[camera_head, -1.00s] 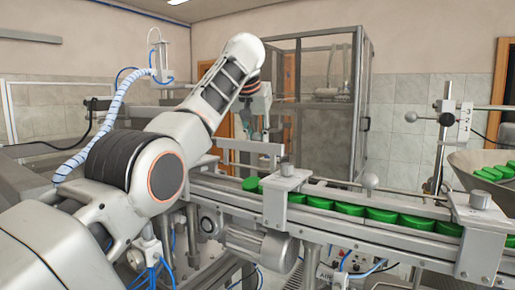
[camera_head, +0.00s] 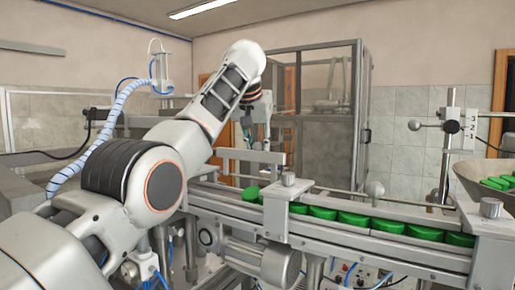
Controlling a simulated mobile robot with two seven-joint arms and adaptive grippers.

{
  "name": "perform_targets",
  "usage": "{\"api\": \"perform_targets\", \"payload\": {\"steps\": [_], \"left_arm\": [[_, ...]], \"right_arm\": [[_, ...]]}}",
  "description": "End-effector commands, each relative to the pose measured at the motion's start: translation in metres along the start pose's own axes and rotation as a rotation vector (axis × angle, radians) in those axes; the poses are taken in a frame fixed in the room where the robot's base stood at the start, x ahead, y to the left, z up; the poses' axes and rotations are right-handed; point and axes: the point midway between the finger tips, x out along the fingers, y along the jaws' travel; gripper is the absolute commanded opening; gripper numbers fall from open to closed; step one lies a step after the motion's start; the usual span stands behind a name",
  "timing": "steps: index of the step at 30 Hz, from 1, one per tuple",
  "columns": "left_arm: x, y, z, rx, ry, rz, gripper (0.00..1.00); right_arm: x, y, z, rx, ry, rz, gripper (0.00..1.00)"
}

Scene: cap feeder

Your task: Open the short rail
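A metal cap conveyor (camera_head: 400,250) runs from the middle to the lower right, with a row of green caps (camera_head: 357,219) in its channel. A thin guide rail (camera_head: 345,191) runs above the caps. Shorter metal bars (camera_head: 246,156) stand at the far side of the conveyor, left of the caps. I cannot tell for sure which piece is the short rail. My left gripper (camera_head: 257,130) points down beyond these bars, small and partly hidden by my arm. Whether it touches anything, and whether its fingers are open, is unclear. My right gripper is not in view.
Clamp blocks with round knobs (camera_head: 288,179) stand over the conveyor. A post with a ball-ended handle (camera_head: 415,124) rises at the right, near a metal bowl (camera_head: 480,180) of green caps. A glass-walled cabinet (camera_head: 330,110) stands behind. A ribbed hose (camera_head: 92,145) hangs at left.

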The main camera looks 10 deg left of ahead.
Motion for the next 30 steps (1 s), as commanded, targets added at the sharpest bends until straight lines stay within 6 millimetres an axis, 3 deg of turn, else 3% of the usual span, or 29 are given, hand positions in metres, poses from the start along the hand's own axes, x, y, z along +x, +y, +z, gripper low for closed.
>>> {"api": "perform_targets", "payload": {"steps": [1,14,15,16,26,30], "left_arm": [[-0.012,0.0032,-0.0081,-0.003,0.027,0.008,0.0],[-0.012,0.0031,-0.0081,-0.003,0.027,0.008,0.0],[-0.0119,0.0032,-0.0082,-0.004,0.027,0.008,0.31],[-0.0118,0.0031,-0.0081,-0.003,0.027,0.008,0.38],[-0.0069,0.0011,-0.0045,-0.002,0.015,0.004,0.38],[-0.0146,0.0021,-0.0046,-0.001,0.016,0.005,0.38]], "right_arm": [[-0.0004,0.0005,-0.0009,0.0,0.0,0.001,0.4],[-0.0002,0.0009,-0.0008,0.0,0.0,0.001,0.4],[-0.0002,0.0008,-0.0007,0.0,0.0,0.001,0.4],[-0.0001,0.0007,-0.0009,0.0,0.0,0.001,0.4],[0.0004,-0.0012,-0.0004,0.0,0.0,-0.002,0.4],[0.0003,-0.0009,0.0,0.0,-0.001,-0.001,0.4]]}}
